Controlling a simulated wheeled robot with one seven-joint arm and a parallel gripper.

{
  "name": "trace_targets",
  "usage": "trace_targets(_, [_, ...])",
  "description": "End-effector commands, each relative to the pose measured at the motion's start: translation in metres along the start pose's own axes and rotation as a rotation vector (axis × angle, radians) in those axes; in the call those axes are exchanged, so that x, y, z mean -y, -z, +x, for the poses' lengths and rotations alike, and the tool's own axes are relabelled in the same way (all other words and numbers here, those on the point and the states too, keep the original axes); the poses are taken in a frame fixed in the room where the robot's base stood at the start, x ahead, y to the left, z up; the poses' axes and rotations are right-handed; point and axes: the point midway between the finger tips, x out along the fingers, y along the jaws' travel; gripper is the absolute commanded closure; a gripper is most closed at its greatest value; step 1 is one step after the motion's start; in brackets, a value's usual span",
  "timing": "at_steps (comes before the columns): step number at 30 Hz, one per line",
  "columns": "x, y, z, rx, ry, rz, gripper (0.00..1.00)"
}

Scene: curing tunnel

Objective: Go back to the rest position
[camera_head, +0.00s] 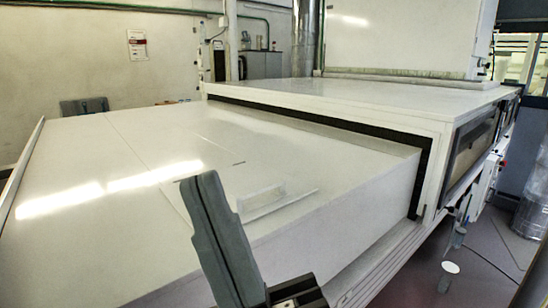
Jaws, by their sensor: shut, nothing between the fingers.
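I cannot tell whether these belong to the place or to me.
A long white flat surface (110,225) runs into the white tunnel housing (330,97), which has a black-edged opening. A small clear block (262,198) lies on the surface. A grey bracket (84,106) stands at its far edge. Open floor (425,275) shows at lower right.

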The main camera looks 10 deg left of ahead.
Motion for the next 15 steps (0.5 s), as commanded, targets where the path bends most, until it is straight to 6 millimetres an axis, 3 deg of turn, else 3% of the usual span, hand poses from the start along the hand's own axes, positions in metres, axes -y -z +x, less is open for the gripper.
trace_targets(1, [-0.01,-0.011,-0.021,0.071,-0.03,0.014,1.0])
trace_targets(7, [-0.042,-0.039,-0.102,0.327,-0.141,0.065,1.0])
trace_targets(15, [-0.074,-0.046,-0.222,0.656,-0.279,0.107,1.0])
